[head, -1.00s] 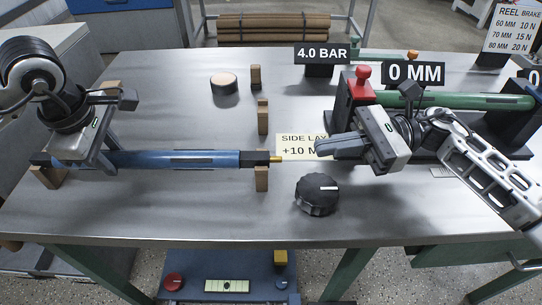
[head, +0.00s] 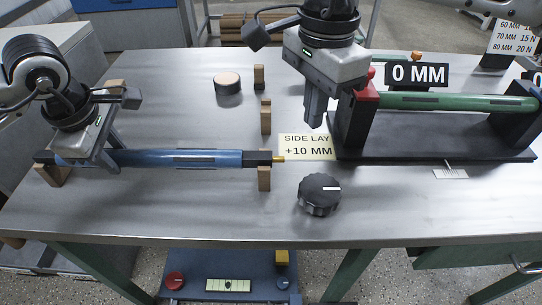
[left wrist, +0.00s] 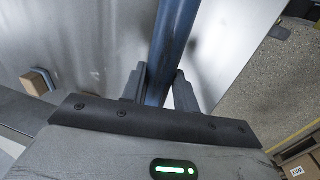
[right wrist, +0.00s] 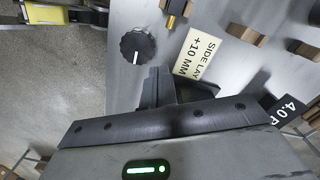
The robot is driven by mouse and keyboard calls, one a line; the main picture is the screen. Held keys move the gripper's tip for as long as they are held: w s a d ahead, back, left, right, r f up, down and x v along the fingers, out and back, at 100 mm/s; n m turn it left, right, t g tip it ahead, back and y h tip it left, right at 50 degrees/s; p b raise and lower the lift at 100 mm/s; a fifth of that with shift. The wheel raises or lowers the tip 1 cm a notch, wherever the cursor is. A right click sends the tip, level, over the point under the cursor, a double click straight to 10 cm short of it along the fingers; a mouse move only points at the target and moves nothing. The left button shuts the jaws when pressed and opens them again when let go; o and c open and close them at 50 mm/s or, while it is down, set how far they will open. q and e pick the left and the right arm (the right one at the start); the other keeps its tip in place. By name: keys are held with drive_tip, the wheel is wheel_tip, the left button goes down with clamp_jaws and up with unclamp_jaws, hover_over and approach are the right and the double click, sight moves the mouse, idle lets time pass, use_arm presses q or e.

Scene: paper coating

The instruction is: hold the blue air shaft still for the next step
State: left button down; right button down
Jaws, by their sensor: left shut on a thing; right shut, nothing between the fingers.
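The blue air shaft (head: 200,158) lies level across wooden supports on the left of the table, with a brass tip at its right end. My left gripper (head: 108,166) is shut on the shaft near its left end; the left wrist view shows the blue shaft (left wrist: 172,50) between its fingers. My right gripper (head: 316,122) is shut and empty, pointing down above the table just left of the black stand. In the right wrist view the shaft's brass tip (right wrist: 172,20) shows at the top, apart from the right fingers.
A side lay card (head: 306,147) and a black knob (head: 320,193) sit right of the shaft's tip. A green roller (head: 455,103) rests in a black stand (head: 430,149) at the right. A round puck (head: 227,84) stands behind. The front of the table is clear.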

sight(278, 159)
wheel_tip(278, 159, down, 6)
drive_tip(key=shift+f, duration=0.2)
idle(0.4)
drive_tip(key=shift+w+f, duration=0.1)
idle(1.8)
drive_tip(key=shift+f, duration=2.1)
drive_tip(key=shift+a, duration=1.55)
idle(1.6)
